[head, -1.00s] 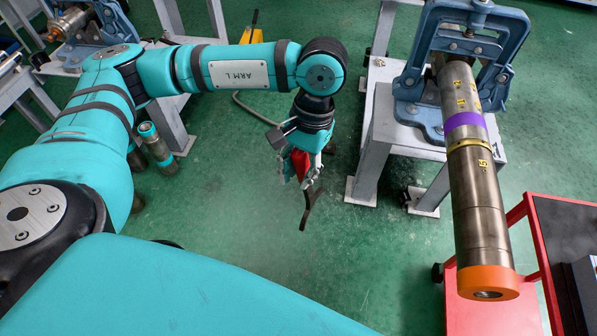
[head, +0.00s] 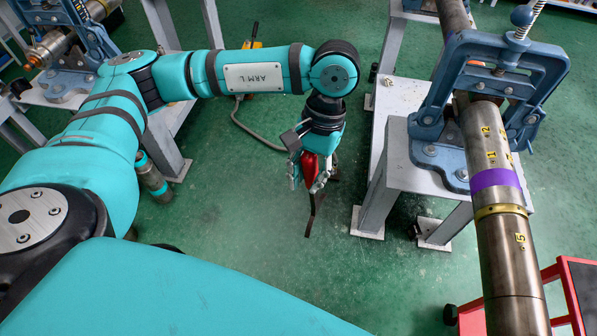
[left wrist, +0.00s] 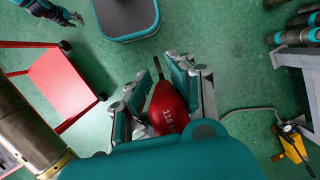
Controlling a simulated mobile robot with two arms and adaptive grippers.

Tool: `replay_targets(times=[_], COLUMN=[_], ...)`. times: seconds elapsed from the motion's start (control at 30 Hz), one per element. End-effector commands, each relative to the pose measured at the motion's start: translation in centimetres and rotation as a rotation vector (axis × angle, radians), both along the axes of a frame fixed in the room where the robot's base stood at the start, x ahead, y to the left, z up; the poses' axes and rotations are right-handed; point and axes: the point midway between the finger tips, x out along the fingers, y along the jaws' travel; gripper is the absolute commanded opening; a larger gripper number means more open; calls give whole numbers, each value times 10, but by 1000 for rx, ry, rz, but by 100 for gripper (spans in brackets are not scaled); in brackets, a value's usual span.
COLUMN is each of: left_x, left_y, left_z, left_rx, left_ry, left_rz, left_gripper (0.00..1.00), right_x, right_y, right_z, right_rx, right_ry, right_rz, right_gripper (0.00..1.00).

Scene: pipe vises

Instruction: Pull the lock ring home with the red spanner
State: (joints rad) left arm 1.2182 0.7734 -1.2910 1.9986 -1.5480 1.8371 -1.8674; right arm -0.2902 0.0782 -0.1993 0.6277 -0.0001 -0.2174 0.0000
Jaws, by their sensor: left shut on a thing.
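The red spanner (head: 310,166) is in my left gripper (head: 314,180), which is shut on it, with its dark end hanging down over open floor. A brass-coloured ring (head: 500,211), which looks like the lock ring, is around the steel pipe (head: 505,255), just below a purple band (head: 495,179). The gripper is well left of the pipe and apart from it. My right gripper (left wrist: 70,18) shows small in the left wrist view; its jaws are unclear.
A blue vise (head: 440,110) on a grey stand (head: 400,160) holds the pipe. A red cart (head: 552,275) is at lower right. Another vise (head: 55,80) is at upper left. Green floor is clear between my left gripper and the stand.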

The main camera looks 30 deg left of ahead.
Motion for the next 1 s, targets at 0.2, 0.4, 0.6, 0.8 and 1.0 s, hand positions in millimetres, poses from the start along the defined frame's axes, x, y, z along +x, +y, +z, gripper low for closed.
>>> replay_targets(times=[0.2, 0.4, 0.6, 0.8, 1.0], left_x=[12, 28, 50, 83, 124], left_y=[-33, -73, -127, -173, -190], left_z=[0, 3, 14, 36, 52], left_rx=[-12, -43, -147, -384, -693], left_ry=[79, 192, 374, 563, 662], left_rz=[117, 302, 633, 1077, 1441], left_gripper=[0, 0, 0, 0, 0], right_x=[-1, -22, -20, -13, -10], right_y=[5, -2, -3, -3, -4], right_z=[-4, -9, -15, -22, -28], right_rx=[6, -4, -5, -4, -5], right_ry=[3, 34, 33, 20, 16], right_rz=[-2, 0, 0, 1, 2], right_gripper=[40, 40, 40, 40, 40])
